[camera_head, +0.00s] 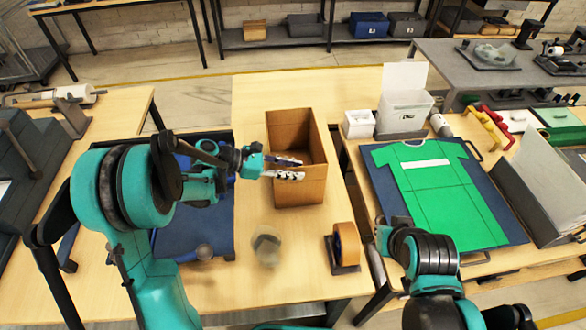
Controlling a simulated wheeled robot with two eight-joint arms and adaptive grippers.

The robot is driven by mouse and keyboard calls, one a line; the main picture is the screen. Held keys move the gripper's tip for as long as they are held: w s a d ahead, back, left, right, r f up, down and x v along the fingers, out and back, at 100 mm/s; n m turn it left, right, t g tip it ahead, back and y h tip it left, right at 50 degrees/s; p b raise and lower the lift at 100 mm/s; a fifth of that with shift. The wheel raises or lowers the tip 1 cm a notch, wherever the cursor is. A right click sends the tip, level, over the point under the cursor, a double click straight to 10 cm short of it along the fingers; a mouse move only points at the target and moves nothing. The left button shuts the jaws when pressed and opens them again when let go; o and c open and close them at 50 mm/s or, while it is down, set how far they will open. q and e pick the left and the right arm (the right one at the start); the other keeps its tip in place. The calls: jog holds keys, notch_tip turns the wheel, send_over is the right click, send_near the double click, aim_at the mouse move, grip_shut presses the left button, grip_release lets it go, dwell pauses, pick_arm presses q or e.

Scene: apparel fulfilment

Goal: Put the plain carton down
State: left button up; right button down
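The plain carton (302,190) is an open-topped brown box, upright over the middle of the wooden table (260,90). My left gripper (300,168) reaches in from the left at its near wall. One finger lies over the inner side of the rim and the other in front of the outer face, so it appears closed on that wall. I cannot tell whether the carton's base touches the table. My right gripper (382,232) is low at the right, by the near corner of the blue mat; its fingers are not clear.
A tape roll on a dispenser (346,246) and a small grey object (266,246) lie nearer than the carton. A green shirt (440,190) lies on the blue mat (385,190) at right. White boxes (403,110) stand behind it. A blue tray (190,235) is at left.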

pick_arm(q)
jog(key=shift+r, duration=0.15)
jog(key=shift+r+p, duration=0.25)
jog(key=shift+p, duration=0.1)
jog(key=p+v, duration=0.2)
jog(key=v, duration=1)
jog(key=s+d+r+m+t+y, duration=0.1)
jog(key=s+d+m+y, duration=0.2)
jog(key=s+m+y, duration=0.5)
jog(key=s+a+m+t+y, duration=0.3)
jog(key=s+a+m+y, duration=0.2)
jog(key=s+m, duration=0.4)
jog(key=shift+s+a+m, duration=0.2)
jog(key=shift+a+m, duration=0.05)
jog(key=shift+m, duration=1.55)
jog(key=shift+f+b, duration=1.3)
jog(key=shift+f, duration=0.1)
